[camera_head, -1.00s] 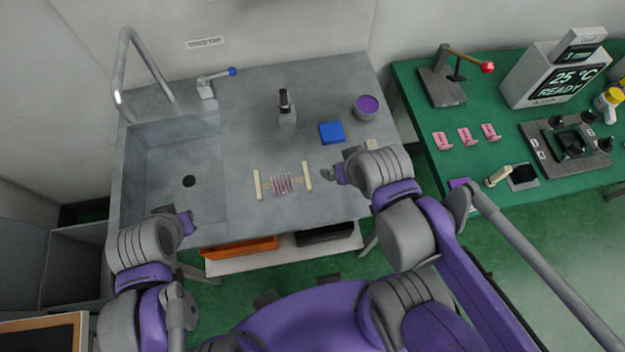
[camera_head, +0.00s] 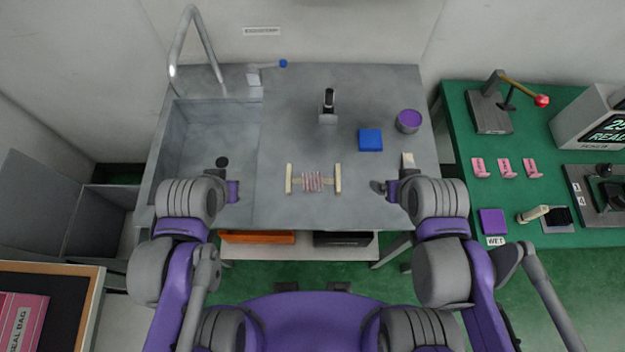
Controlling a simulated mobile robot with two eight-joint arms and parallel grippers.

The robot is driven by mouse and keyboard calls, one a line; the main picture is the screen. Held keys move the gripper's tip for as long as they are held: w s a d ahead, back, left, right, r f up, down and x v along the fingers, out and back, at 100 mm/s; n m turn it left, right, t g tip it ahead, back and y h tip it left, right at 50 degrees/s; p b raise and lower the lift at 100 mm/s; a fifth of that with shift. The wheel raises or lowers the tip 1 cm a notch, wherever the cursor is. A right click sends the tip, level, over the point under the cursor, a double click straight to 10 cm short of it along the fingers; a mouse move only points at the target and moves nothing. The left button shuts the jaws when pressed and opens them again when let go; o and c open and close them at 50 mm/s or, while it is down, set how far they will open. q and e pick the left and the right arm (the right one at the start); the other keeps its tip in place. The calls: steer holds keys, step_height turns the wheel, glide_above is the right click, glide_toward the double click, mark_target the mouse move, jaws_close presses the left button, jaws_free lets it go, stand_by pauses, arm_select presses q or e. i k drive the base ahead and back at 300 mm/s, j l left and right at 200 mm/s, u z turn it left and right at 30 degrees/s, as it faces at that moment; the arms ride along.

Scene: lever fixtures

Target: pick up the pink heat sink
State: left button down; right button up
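The pink heat sink (camera_head: 313,181) is a small finned, striped block on the grey counter (camera_head: 290,215). It sits between two upright cream posts (camera_head: 289,179), with short tan pieces at its sides. My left gripper (camera_head: 233,191) is to the left of it, near the sink's front right corner, apart from it. My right gripper (camera_head: 384,188) is to the right of it, over the counter, also apart. Neither gripper appears to hold anything. The finger gaps are too small to read.
A blue block (camera_head: 370,140), purple cup (camera_head: 408,121) and dark-topped dispenser (camera_head: 328,107) stand behind. The sink basin (camera_head: 205,135) and tap (camera_head: 195,45) are left. A green table (camera_head: 460,120) with pink brackets (camera_head: 504,168) and a red-knobbed lever (camera_head: 541,100) is right.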

mark_target(314, 182)
steer(key=k+j+u, duration=0.15)
steer(key=k+j, duration=0.15)
steer(key=k+j+u, duration=0.15)
steer(key=j, duration=0.25)
steer(key=k+j+u, duration=0.15)
steer(key=k+j, duration=0.2)
steer(key=j, duration=0.1)
